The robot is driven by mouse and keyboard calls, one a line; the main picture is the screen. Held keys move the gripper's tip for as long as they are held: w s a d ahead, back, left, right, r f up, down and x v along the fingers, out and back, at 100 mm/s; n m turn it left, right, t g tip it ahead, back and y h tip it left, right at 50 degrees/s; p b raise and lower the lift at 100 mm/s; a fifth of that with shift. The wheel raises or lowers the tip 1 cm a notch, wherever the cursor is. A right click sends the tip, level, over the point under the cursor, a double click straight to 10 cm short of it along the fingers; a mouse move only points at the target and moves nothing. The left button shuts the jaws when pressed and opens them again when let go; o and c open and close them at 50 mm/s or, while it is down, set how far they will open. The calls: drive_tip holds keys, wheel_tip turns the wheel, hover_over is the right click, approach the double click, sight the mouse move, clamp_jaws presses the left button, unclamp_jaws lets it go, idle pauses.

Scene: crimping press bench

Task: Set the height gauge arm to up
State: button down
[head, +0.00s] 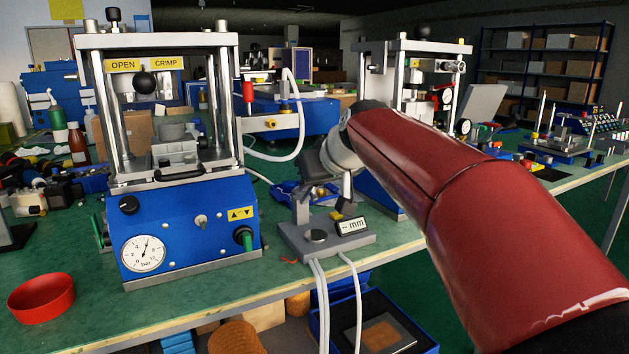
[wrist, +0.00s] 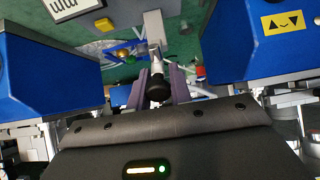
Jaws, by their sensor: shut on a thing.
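The height gauge (head: 312,238) is a grey block with a round metal pad and a small "mm" display, standing near the bench's front edge between two blue presses. In the wrist view, its arm (wrist: 154,58) is a pale metal rod ending in a black knob (wrist: 157,90). My gripper (wrist: 156,86) has its two purple-grey fingers closed on either side of this knob. In the head view, my wrist hangs just above and behind the gauge, and it hides the fingertips and most of the arm. The arm's exact angle cannot be told.
The left press (head: 185,228) with its pressure dial and the right press (head: 376,185) stand close on either side. A blue tray (head: 288,190) of small parts lies behind the gauge. Cables hang over the front edge. A red bowl (head: 41,298) sits at far left.

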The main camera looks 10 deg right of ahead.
drive_tip(key=shift+r, duration=0.1)
idle(0.6)
drive_tip(key=c, duration=1.3)
unclamp_jaws()
drive_tip(key=shift+w, duration=0.1)
drive_tip(key=v, duration=0.7)
drive_tip(key=shift+s+r, duration=0.2)
drive_tip(key=shift+s, duration=0.15)
